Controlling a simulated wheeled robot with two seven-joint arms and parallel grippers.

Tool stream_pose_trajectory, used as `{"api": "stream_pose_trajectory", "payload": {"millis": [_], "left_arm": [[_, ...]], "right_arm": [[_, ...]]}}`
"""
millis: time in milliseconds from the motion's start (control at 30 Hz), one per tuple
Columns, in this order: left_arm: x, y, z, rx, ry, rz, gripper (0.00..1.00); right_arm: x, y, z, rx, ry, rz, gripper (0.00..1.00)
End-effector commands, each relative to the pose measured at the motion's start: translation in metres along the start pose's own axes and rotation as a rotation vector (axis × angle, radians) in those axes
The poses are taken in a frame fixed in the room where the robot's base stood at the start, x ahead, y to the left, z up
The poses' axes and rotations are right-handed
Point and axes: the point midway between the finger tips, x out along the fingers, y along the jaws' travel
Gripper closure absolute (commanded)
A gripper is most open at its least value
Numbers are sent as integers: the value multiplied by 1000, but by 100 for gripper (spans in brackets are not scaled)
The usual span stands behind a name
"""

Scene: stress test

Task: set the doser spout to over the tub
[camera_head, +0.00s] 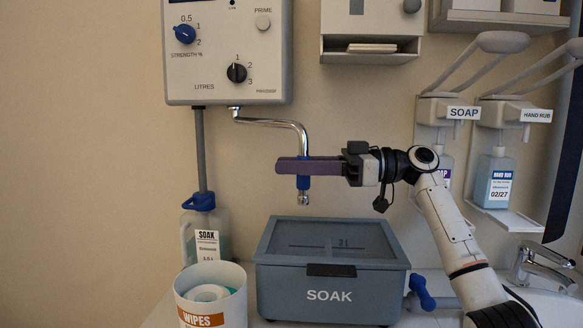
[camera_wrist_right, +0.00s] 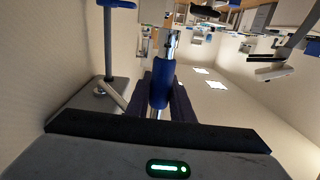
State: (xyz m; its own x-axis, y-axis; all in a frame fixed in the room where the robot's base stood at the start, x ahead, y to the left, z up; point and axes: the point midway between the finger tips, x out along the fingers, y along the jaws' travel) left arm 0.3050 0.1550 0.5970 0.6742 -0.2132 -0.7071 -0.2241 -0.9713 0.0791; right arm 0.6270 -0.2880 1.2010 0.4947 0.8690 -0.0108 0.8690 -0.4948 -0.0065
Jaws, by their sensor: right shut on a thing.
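The doser (camera_head: 228,60) is a grey wall box with two knobs. Its chrome spout (camera_head: 268,121) runs right from under the box and bends down, with a blue sleeve near the end. My right gripper (camera_head: 303,167), with purple fingers, is shut on the blue sleeve. In the right wrist view the blue sleeve (camera_wrist_right: 162,82) lies between the fingers (camera_wrist_right: 160,105). The spout's outlet (camera_head: 303,199) points down and shows above the back part of the grey tub (camera_head: 330,295), labelled SOAK. The tub's top bears a line and a 3 l mark. My left gripper is not in view.
A wipes canister (camera_head: 211,300) stands left of the tub, with a blue-capped SOAK bottle (camera_head: 207,237) behind it. Soap (camera_head: 445,165) and hand rub (camera_head: 494,180) dispensers hang at the right. A tap (camera_head: 545,265) is at the lower right. A shelf box (camera_head: 371,30) is above.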

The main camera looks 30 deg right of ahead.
Motion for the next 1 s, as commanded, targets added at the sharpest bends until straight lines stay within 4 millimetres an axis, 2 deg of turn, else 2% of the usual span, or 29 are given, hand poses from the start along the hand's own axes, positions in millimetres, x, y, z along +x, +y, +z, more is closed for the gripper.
{"api": "stream_pose_trajectory", "payload": {"millis": [33,400,433,500,533,833,1000], "left_arm": [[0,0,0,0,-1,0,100],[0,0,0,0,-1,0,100],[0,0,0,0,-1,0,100],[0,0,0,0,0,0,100],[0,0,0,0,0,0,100],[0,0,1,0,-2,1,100],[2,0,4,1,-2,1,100]], "right_arm": [[-5,-4,-8,-8,11,-9,100],[-5,-4,-9,-8,11,-9,100],[-5,-4,-9,-8,11,-9,74],[-4,-4,-8,-7,10,-8,63],[-4,-3,-7,-7,9,-7,61],[-2,-2,-4,-2,7,-8,61],[-22,-1,-2,-2,6,-3,61]]}}
